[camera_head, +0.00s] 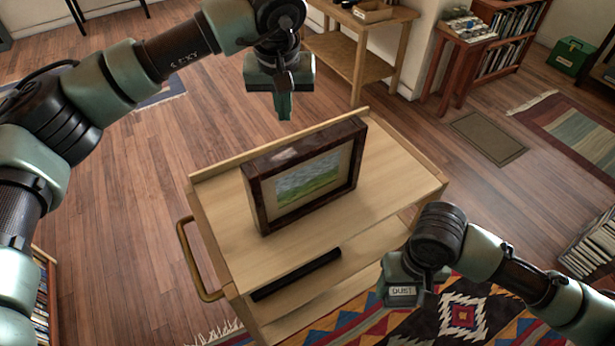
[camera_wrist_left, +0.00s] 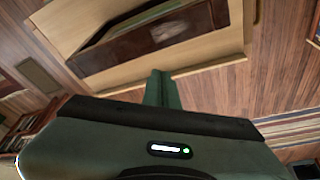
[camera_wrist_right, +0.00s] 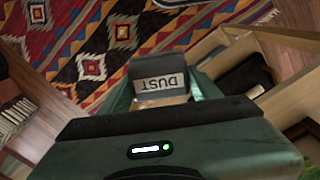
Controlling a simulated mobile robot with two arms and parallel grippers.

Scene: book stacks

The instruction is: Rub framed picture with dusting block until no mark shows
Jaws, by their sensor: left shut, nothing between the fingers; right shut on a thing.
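The framed picture (camera_head: 308,182) stands upright on the wooden cart top (camera_head: 376,208), its landscape side towards the head camera. A pale smudge (camera_head: 285,154) shows on the dark frame's top edge; it also shows in the left wrist view (camera_wrist_left: 170,30). My left gripper (camera_head: 284,106) is shut and empty, beyond the frame and apart from it. Its closed fingers show in the left wrist view (camera_wrist_left: 161,88). My right gripper (camera_wrist_right: 162,98) is shut on the dusting block (camera_wrist_right: 160,76), a grey block labelled "DUST", out at the cart's near right corner, clear of the picture.
A long black bar (camera_head: 297,274) lies along the cart's near side. The cart has a raised back edge and a handle (camera_head: 196,262) at its left. A patterned rug (camera_head: 460,315) lies below my right gripper. A wooden side table (camera_head: 360,50) stands behind.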

